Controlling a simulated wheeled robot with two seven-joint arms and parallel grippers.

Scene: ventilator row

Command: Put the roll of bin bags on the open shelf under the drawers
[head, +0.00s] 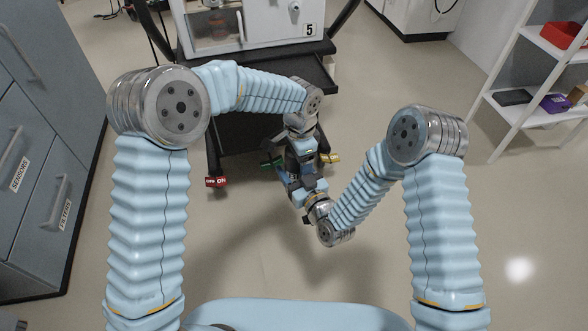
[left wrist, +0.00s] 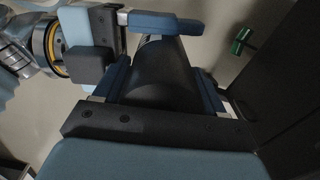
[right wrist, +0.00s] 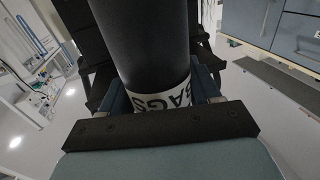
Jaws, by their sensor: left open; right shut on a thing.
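The roll of bin bags is a black cylinder with a white band lettered "BAGS". It fills the middle of the right wrist view (right wrist: 145,45), where my right gripper (right wrist: 160,98) is shut on it near the band. My left gripper is open, with its fingers on either side of the black roll (left wrist: 160,75) in the left wrist view; contact is unclear. In the head view my left gripper (head: 302,148) and right gripper (head: 303,184) meet in front of the dark cart and mostly hide the roll. Under the cart top (head: 255,54) it is too dark to make out the shelf.
A white machine marked 5 (head: 282,22) stands on the cart. A dark drawer-like panel (head: 318,75) juts out at its right. A red pedal (head: 216,182) is at its foot. Grey cabinets (head: 40,150) stand left, a white rack (head: 520,60) right.

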